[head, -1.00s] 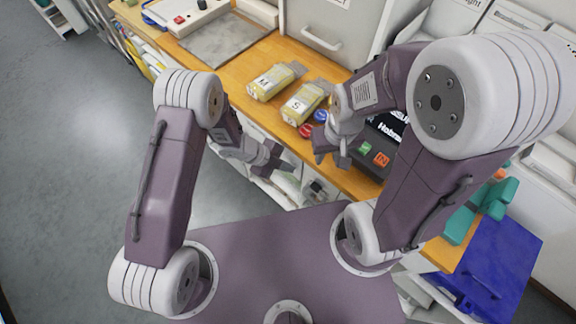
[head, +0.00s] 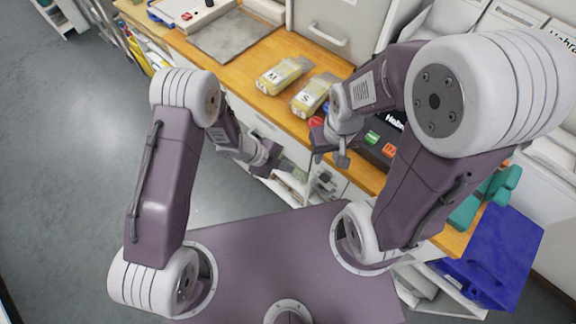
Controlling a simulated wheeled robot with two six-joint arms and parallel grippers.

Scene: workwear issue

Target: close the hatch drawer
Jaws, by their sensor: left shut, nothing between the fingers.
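Below the wooden counter's front edge, a white drawer front (head: 268,128) shows, partly hidden by my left arm. I cannot tell from this view how far it stands out. My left gripper (head: 267,158) is shut and empty, low in front of the cabinet, close to the white fronts. Whether it touches them is not clear. My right gripper (head: 331,159) is at the counter's front edge, with its fingers apart and nothing visible between them.
The wooden counter (head: 240,75) bears yellow packets marked M (head: 279,76) and S (head: 312,97). A grey panel with a handle (head: 328,36) stands behind. A blue bin (head: 497,250) is at right. Open floor (head: 60,190) lies at left.

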